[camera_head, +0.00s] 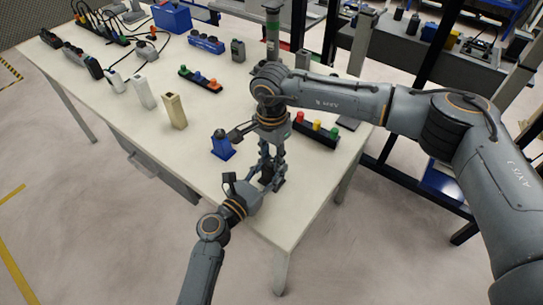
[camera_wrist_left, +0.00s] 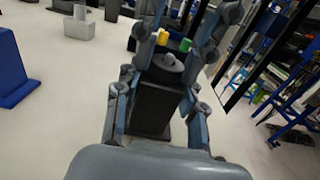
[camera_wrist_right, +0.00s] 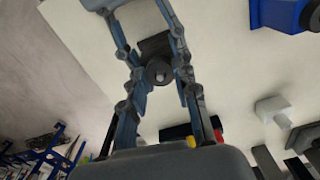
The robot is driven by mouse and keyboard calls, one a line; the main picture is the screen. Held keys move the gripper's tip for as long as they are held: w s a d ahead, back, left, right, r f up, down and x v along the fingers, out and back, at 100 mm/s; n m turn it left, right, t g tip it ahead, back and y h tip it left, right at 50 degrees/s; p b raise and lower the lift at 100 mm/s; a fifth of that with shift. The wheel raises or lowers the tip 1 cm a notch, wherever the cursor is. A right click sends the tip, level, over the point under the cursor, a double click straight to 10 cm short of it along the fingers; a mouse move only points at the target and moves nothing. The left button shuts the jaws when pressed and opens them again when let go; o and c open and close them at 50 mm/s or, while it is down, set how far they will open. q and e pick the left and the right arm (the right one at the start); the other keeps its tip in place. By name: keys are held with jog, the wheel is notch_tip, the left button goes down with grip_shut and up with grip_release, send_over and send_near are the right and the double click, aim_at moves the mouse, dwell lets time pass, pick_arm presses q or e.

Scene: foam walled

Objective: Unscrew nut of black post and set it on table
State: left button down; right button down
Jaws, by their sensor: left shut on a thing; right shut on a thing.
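The black post (camera_wrist_left: 152,108) stands upright near the table's front right corner, with its dark round nut (camera_wrist_left: 167,66) at the top. The nut also shows from above in the right wrist view (camera_wrist_right: 158,72). My left gripper (camera_wrist_left: 155,112) is shut on the black post, one finger on each side. My right gripper (camera_head: 270,168) comes down from above and is shut on the nut. In the head view the two grippers hide most of the post and nut. I cannot tell whether the nut is still threaded on the post.
A blue post (camera_head: 222,146) with a dark top stands just left of the grippers. A strip with red, yellow and green knobs (camera_head: 316,127) lies behind to the right. A tan block (camera_head: 174,111) stands farther left. The table (camera_head: 190,160) is clear along its front edge.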

jog(key=n, duration=0.4)
jog(key=shift+n, duration=0.3)
jog(key=n, duration=0.8)
jog(key=shift+n, duration=0.3)
jog(key=n, duration=0.5)
jog(key=shift+r+n, duration=0.1)
jog(key=shift+n, duration=0.2)
jog(key=c, duration=1)
grip_release()
